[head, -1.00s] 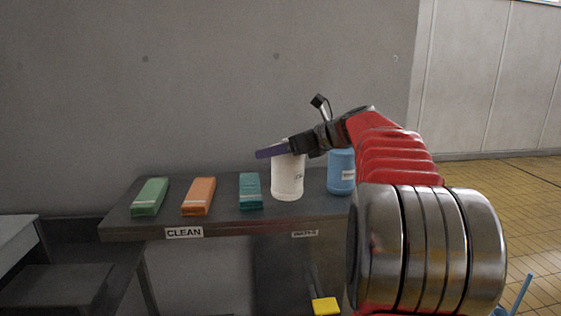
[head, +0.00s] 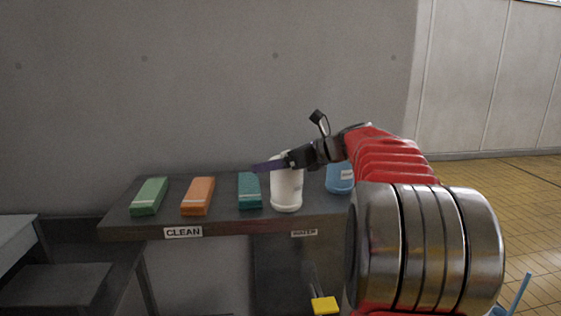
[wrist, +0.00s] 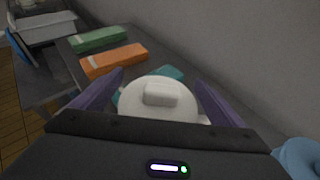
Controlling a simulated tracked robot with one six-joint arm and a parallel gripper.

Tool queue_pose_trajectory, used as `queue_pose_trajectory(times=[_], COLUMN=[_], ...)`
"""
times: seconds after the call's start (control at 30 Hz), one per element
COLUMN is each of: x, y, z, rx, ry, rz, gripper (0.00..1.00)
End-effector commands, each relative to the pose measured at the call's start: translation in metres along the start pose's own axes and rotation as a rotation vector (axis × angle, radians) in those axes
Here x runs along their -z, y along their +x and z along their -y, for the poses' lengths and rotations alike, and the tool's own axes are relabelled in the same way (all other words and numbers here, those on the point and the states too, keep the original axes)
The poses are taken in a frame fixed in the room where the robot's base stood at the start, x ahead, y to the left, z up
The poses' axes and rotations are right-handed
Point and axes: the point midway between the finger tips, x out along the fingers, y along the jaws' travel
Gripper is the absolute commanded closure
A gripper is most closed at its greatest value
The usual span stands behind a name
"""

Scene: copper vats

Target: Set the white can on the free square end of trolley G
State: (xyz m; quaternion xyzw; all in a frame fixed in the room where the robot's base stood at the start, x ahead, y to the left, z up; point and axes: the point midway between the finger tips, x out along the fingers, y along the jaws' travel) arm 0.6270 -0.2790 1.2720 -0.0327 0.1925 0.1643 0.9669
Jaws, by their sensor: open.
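The white can (head: 287,193) stands upright on the dark shelf table, between a teal box and a blue can. In the wrist view the can's round white top (wrist: 158,100) with its raised cap lies between the two purple fingers. My gripper (head: 268,165) is open around the upper part of the can, one finger on each side. I cannot tell whether the fingers touch it. Trolley G cannot be made out in these views.
On the dark table (head: 330,206) are a green box (head: 149,197), an orange box (head: 198,196), a teal box (head: 250,190) and a blue can (head: 340,178) close on the right. A concrete wall (head: 220,90) rises behind. A grey bench (head: 15,240) stands at left.

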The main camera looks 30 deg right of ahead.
Motion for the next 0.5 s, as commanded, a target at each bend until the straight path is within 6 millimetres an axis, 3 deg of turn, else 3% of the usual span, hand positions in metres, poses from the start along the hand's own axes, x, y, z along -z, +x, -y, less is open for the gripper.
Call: queue_pose_trajectory(times=[0.27, 0.5], x=[-0.001, -0.001], y=[-0.002, -0.025], z=[0.0, 0.001], rx=[0.001, 0.003], ry=[0.0, 0.0], rz=[0.0, 0.001], gripper=[0.08, 0.08])
